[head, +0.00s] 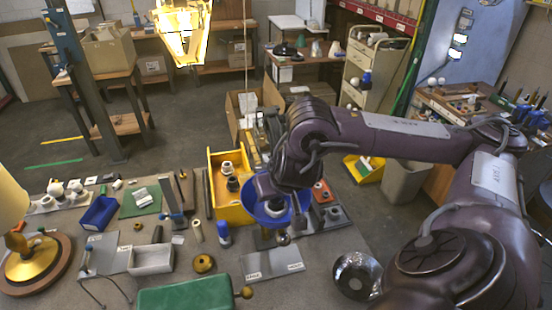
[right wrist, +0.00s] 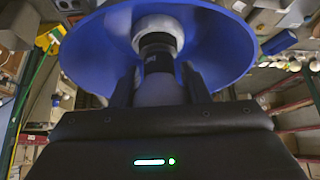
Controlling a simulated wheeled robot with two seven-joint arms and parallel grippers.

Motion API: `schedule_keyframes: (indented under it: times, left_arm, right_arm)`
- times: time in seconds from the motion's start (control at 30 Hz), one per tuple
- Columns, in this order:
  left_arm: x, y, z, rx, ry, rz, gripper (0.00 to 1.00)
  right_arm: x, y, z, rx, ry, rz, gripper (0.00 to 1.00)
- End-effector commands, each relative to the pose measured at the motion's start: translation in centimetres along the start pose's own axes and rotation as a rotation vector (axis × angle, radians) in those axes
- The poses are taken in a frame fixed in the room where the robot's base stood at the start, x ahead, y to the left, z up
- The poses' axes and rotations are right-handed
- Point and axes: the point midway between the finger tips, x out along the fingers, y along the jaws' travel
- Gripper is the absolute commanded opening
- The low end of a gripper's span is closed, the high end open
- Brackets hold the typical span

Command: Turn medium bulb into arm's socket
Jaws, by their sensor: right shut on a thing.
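My right arm reaches in from the right in the head view and ends at a blue shade (head: 302,206) above the bench. In the right wrist view the same blue shade (right wrist: 222,42) opens around a white socket ring (right wrist: 150,24). My right gripper (right wrist: 160,80) is shut on a pale bulb (right wrist: 158,92), one finger on each side. The bulb's dark neck (right wrist: 157,58) points up at the white ring; I cannot tell how deep it sits in it. In the head view my fingers are hidden by my wrist. My left gripper is in neither view.
A yellow bin (head: 222,166) with small parts stands left of the shade. A grey tray (head: 151,260), a blue bin (head: 99,213) and a green cushion-like thing (head: 186,294) lie on the bench. A shiny bowl (head: 356,274) is by my right arm. A glowing lamp (head: 182,32) hangs at the top.

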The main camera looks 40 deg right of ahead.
Motion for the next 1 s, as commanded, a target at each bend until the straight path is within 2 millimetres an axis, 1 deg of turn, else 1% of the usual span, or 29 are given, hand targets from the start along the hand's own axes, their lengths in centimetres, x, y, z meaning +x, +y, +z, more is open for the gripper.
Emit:
schedule_keyframes:
  times: [0.03, 0.13, 0.17, 0.47, 1.0]
  left_arm:
    - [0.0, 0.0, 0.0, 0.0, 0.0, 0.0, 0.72]
    - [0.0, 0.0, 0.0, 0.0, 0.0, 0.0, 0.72]
    - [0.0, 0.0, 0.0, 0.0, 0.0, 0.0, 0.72]
    - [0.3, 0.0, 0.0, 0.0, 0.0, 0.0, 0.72]
    - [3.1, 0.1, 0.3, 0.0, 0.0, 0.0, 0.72]
  right_arm:
    - [0.0, 0.0, 0.0, -0.001, -0.001, 0.001, 0.44]
    - [0.0, 0.0, 0.0, -0.001, -0.001, 0.001, 0.57]
    - [0.0, 0.0, 0.0, -0.001, -0.001, 0.001, 0.58]
    - [0.1, 0.1, 0.1, -0.007, 0.0, -0.002, 0.58]
    - [0.2, 0.1, 0.1, -0.129, 0.0, -0.081, 0.58]
